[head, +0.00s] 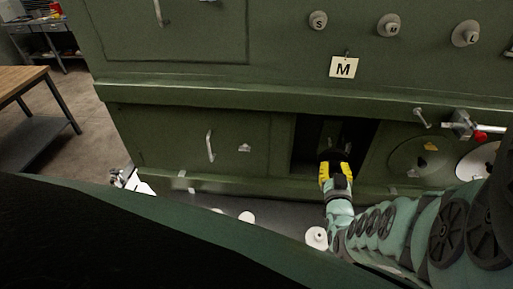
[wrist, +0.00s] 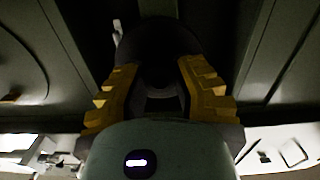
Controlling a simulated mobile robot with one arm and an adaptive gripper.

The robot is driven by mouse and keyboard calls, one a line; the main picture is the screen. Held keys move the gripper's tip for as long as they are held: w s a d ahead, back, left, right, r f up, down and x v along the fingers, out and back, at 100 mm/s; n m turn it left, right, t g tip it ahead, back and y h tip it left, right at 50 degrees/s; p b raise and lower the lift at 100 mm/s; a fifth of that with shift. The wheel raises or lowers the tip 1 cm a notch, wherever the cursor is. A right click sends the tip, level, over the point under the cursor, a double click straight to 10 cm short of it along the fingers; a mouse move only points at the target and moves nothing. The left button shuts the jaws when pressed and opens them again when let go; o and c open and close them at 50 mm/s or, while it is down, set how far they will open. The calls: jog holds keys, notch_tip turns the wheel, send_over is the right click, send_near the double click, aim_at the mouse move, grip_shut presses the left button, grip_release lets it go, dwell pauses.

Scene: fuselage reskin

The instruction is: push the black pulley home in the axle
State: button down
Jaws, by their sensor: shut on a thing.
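My gripper (head: 336,165), with yellow fingers, reaches into a dark rectangular opening (head: 304,138) in the lower green panel. In the wrist view my gripper (wrist: 158,68) has its two fingers on either side of a dark round thing, the black pulley (wrist: 165,40), and is shut on it. In the head view the black pulley (head: 332,136) is a dim dark shape just beyond the fingertips, inside the opening. The axle cannot be made out in the dark, so I cannot tell how far the pulley sits on it.
The green fuselage wall has a ledge (head: 250,96) above the opening. Left of it is a panel with a white handle (head: 210,146); right are a round cover (head: 420,157) and a red-tipped lever (head: 480,135). Knobs and an "M" sign (head: 343,67) are above. A wooden table (head: 22,82) stands far left.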

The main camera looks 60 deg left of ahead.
jog(key=shift+s+d+f, duration=0.1)
dwell(0.3)
jog(key=shift+b+x, duration=1.7)
jog(key=shift+x, duration=0.8)
jog(key=c, duration=1.4)
grip_release()
grip_shut()
